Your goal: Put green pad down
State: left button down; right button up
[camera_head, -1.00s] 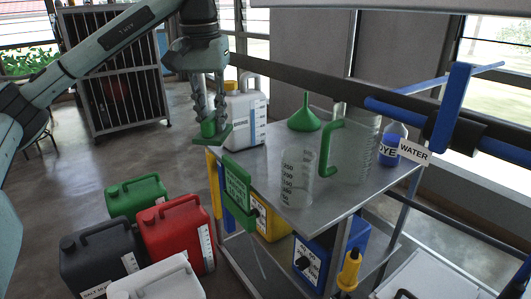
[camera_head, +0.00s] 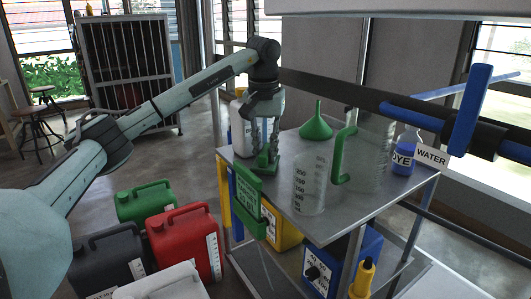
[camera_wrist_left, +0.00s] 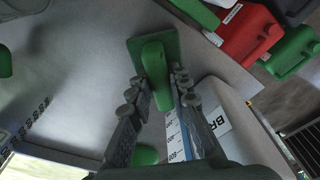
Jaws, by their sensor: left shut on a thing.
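My left gripper (camera_head: 266,150) points down and is shut on the handle of the green pad (camera_head: 269,167). The pad is at the back left part of the metal cart top (camera_head: 340,217), in front of the white jug (camera_head: 239,130). It is low, at or just above the surface; I cannot tell if it touches. In the left wrist view the pad (camera_wrist_left: 173,43) is a flat green plate with a rounded upright handle between the fingers (camera_wrist_left: 157,88). My right gripper is not in view.
A clear graduated beaker (camera_head: 309,182), a green funnel (camera_head: 316,124), a green-handled pitcher (camera_head: 372,160) and a blue dye bottle (camera_head: 404,156) stand on the cart. A green sign (camera_head: 249,201) hangs at its left edge. Red (camera_head: 184,243), green (camera_head: 145,203) and dark (camera_head: 108,262) jugs stand left below.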

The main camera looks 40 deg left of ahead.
pick_arm(q)
jog(key=shift+f, duration=0.3)
jog(key=shift+f, duration=0.1)
jog(key=shift+f, duration=0.1)
jog(key=c, duration=1.4)
grip_release()
